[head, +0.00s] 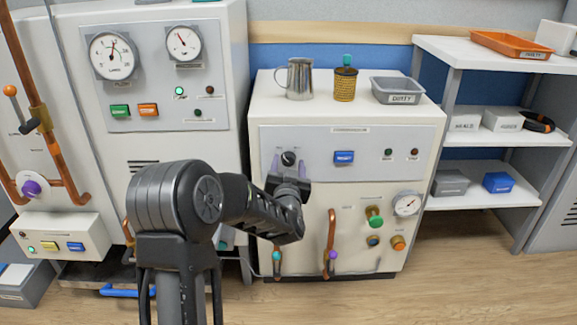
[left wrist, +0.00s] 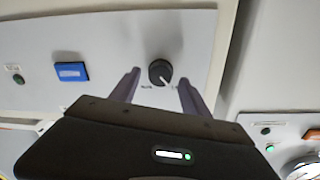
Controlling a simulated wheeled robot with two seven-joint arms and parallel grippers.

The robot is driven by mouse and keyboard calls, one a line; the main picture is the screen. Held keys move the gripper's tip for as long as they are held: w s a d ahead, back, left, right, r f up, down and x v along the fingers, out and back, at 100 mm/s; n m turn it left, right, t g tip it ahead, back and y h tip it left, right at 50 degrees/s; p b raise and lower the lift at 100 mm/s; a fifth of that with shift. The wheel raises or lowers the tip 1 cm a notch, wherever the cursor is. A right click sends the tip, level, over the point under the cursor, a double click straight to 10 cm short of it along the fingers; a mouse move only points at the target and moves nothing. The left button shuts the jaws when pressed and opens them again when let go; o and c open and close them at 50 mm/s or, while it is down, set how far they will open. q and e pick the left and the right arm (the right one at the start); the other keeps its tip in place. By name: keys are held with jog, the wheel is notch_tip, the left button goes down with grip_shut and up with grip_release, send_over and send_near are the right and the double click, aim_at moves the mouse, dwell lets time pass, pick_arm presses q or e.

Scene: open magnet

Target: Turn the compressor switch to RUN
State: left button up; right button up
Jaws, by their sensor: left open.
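The compressor switch is a round black knob (head: 288,158) with a pale pointer, on the grey upper panel of the white cabinet. My left gripper (head: 288,168) is in front of that panel, its two purple fingers spread on either side of the knob. In the left wrist view the knob (left wrist: 160,72) shows between the open fingertips (left wrist: 158,82), with its pointer slanting and small labels beside it, too small to read. I cannot tell whether the fingers touch the knob. My right gripper is not in view.
A blue button (head: 344,158) sits on the same panel, right of the knob. A green knob (head: 374,216) and a gauge (head: 407,204) are lower down.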

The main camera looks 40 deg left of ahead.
pick_arm(q)
jog(key=shift+w+a, duration=0.4)
jog(key=shift+w, duration=0.2)
grip_shut()
